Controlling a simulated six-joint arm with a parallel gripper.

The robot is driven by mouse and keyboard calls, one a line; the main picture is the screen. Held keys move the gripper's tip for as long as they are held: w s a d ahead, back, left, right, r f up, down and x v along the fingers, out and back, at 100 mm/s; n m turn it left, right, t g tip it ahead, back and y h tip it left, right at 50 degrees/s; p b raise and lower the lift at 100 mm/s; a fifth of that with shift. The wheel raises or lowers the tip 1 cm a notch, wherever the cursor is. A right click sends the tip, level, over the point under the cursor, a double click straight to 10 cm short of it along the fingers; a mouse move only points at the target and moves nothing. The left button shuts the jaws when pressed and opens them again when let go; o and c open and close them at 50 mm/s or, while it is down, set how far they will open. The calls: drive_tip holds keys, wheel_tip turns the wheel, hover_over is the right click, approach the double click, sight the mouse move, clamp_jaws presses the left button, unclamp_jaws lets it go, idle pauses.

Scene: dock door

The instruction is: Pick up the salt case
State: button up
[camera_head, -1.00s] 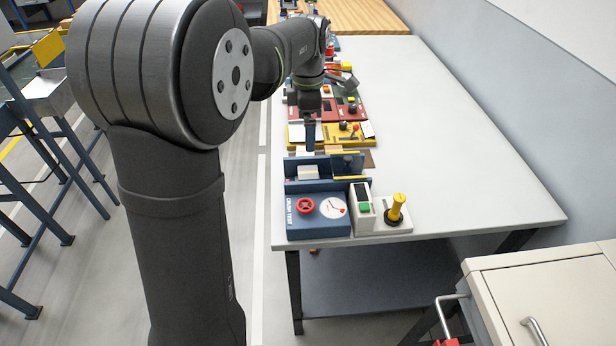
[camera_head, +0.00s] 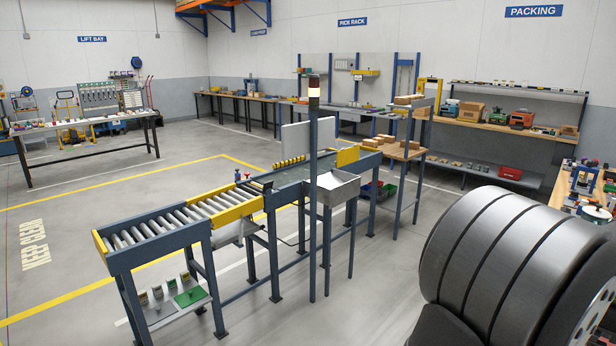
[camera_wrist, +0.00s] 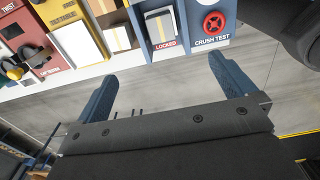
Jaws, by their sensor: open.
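I cannot make out a salt case in either current view. My gripper (camera_wrist: 160,72) shows in the wrist view with its two blue fingers spread wide and nothing between them. Beyond the fingertips, along the top of the wrist view, lie several stations on a white table: a red one at the far left, a yellow one, and a blue crush test station (camera_wrist: 215,42) with a red handwheel. A blue holder marked LOCKED (camera_wrist: 160,42) stands to its left. My gripper is outside the head view, which shows only part of my arm at the lower right.
In the head view, a roller conveyor (camera_head: 190,216) with blue legs crosses the middle, with a grey tray (camera_head: 334,188) beside it. Packing shelves (camera_head: 515,128) stand at the back right. A tool bench (camera_head: 85,124) stands at the left. Open floor lies around the conveyor.

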drive_tip(key=c, duration=0.5)
drive_tip(key=s+a+f+m+t+h, duration=0.25)
drive_tip(key=s+a+m, duration=0.25)
drive_tip(key=m, duration=1.3)
drive_tip(key=shift+t+h, duration=0.35)
drive_tip(key=x, duration=1.7)
drive_tip(key=shift+w+d+f, duration=0.1)
drive_tip(key=shift+d+f, duration=0.05)
